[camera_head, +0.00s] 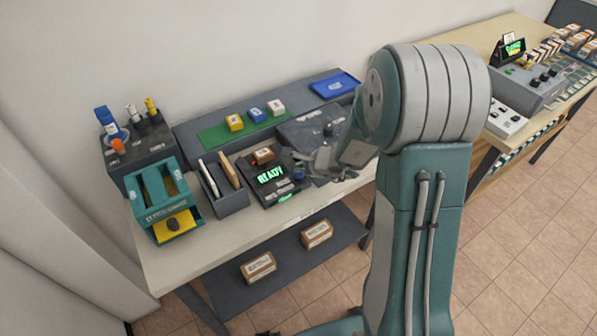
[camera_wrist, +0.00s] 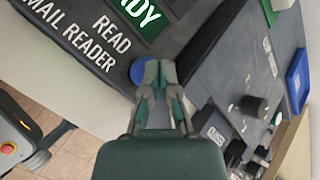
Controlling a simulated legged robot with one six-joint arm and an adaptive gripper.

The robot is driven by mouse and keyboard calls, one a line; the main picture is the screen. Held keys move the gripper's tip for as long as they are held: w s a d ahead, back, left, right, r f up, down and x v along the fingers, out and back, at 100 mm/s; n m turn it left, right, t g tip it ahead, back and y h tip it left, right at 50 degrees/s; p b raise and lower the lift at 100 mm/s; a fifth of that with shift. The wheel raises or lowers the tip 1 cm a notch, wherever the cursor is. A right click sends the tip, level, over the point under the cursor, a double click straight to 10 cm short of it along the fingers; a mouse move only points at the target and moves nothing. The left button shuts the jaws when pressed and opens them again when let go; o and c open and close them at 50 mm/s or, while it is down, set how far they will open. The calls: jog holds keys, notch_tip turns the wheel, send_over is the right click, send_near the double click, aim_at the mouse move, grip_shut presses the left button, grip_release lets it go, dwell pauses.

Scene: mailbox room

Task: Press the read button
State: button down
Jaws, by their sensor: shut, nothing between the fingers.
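The mail reader (camera_head: 284,189) is a dark box on the table with a green READY screen (camera_head: 271,174). In the wrist view its face (camera_wrist: 70,32) carries the words READ and MAIL READER. A round blue button (camera_wrist: 137,73) sits beside the READ label; it also shows at the reader's right side in the head view (camera_head: 298,175). My gripper (camera_wrist: 160,66) is shut and empty, its fingertips just right of the button and partly covering it. I cannot tell whether they touch. In the head view my gripper (camera_head: 318,160) is at the reader's right edge.
A small box (camera_head: 262,155) sits at the reader's back. An envelope holder (camera_head: 226,196) and a teal-and-yellow stand (camera_head: 165,205) are to the left. A dark grey unit (camera_head: 312,131) is close behind my gripper. A blue tray (camera_head: 335,85) lies farther back.

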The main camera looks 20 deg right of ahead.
jog(key=shift+f, duration=0.4)
dwell(0.4)
jog(key=shift+r, duration=0.95)
jog(key=shift+r, duration=2.5)
